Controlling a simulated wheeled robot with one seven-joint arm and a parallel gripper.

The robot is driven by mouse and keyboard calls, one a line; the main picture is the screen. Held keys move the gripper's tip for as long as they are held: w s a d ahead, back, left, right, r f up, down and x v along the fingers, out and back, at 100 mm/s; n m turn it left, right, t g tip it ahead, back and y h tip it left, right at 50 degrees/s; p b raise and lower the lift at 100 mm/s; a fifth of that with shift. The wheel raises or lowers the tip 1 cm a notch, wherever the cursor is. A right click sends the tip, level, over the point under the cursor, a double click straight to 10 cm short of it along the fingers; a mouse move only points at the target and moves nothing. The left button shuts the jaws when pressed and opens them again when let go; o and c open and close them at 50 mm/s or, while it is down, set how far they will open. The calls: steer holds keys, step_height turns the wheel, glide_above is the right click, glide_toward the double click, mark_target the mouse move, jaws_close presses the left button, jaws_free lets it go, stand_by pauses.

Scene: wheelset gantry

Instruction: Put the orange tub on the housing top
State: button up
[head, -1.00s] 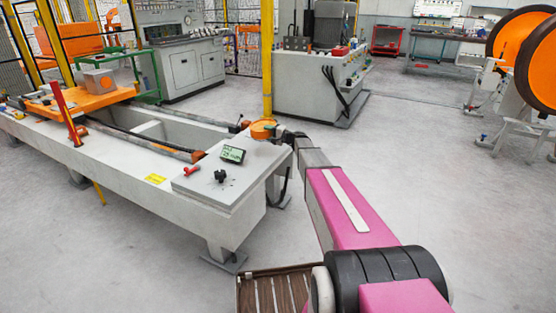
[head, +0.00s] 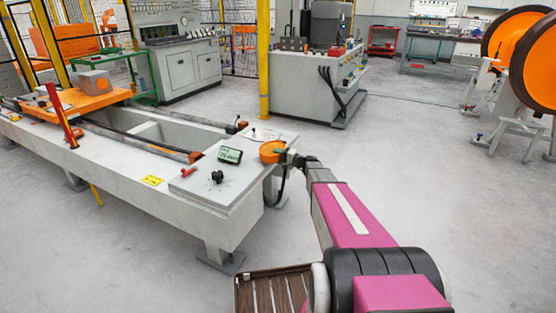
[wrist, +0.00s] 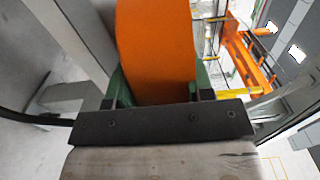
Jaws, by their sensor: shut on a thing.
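The orange tub (head: 272,151) is at the right end of the grey housing top (head: 205,178), near its right edge. My gripper (head: 279,154) reaches in from the right and is shut on the tub. In the wrist view the tub (wrist: 155,45) fills the space between the green fingers of my gripper (wrist: 158,88). Whether the tub's underside touches the housing top or hangs just above it, I cannot tell. The tub's far side is hidden in the wrist view.
The housing top carries a display (head: 230,155), a black knob (head: 217,176) and a red handle (head: 188,172). A pale patch with small dark items (head: 262,135) lies behind the tub. A yellow post (head: 264,60) stands behind.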

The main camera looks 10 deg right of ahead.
steer(key=shift+f, duration=0.65)
steer(key=shift+f, duration=0.15)
steer(key=o, duration=1.3)
